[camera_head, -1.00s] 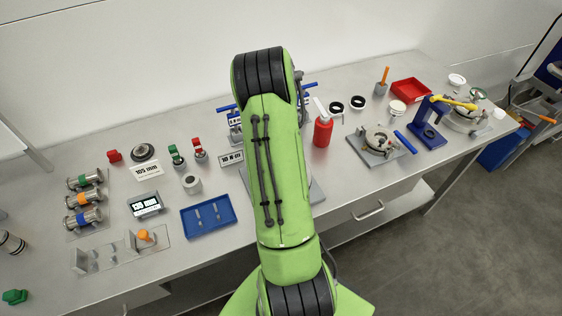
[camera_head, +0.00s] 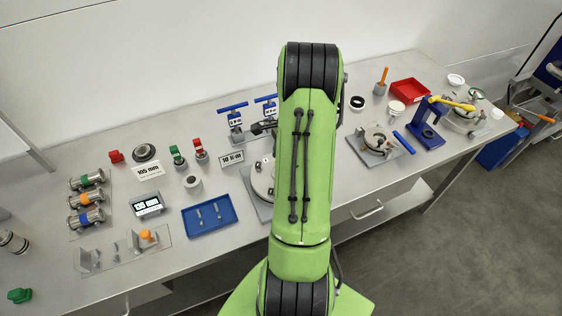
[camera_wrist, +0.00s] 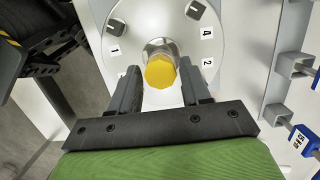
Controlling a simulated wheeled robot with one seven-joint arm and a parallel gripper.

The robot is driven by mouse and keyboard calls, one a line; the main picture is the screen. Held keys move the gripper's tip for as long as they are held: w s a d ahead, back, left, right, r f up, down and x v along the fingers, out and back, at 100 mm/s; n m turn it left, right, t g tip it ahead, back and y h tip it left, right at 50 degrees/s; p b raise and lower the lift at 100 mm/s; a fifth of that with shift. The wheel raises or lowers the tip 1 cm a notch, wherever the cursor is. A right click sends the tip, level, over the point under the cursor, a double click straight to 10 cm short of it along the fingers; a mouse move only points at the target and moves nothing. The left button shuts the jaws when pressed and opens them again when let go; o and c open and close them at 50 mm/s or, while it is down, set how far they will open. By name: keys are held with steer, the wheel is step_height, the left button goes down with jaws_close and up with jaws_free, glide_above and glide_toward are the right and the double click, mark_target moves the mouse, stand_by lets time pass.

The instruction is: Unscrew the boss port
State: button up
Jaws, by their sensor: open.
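In the wrist view, a yellow cap (camera_wrist: 160,72) sits on a short metal boss (camera_wrist: 156,47) at the lower part of a round pale plate (camera_wrist: 160,18) with number labels. I take it to be the boss port. My gripper (camera_wrist: 158,76) is open, with one dark finger to the left of the yellow cap and one to the right. Gaps show on both sides, and I cannot tell the depth between fingertips and cap.
Blue-handled valves (camera_head: 235,122) stand behind the lid; blue parts (camera_wrist: 302,140) also show at the right of the wrist view. A blue tray (camera_head: 208,216) lies to the left. A clamp fixture (camera_head: 375,145) and a blue press (camera_head: 428,122) stand to the right.

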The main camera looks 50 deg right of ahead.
steer(key=m, duration=0.3)
steer(key=m+h, duration=0.1)
steer(key=m, duration=0.3)
steer(key=shift+a+t, duration=0.1)
steer(key=shift+t, duration=0.3)
steer(key=m, duration=0.3)
steer(key=shift+m+h, duration=0.3)
steer(key=m, duration=0.4)
steer(key=shift+a+h+b, duration=0.15)
steer(key=shift+h+b, duration=0.2)
steer(key=shift+h, duration=0.05)
jaws_close()
steer(key=n+y, duration=0.1)
steer(key=n, duration=0.4)
steer(key=shift+n, duration=0.8)
steer(key=n, duration=0.3)
steer(key=shift+d+n+y+p, duration=0.2)
steer(key=shift+n+y+p, duration=0.1)
steer(key=shift+y+p, duration=0.1)
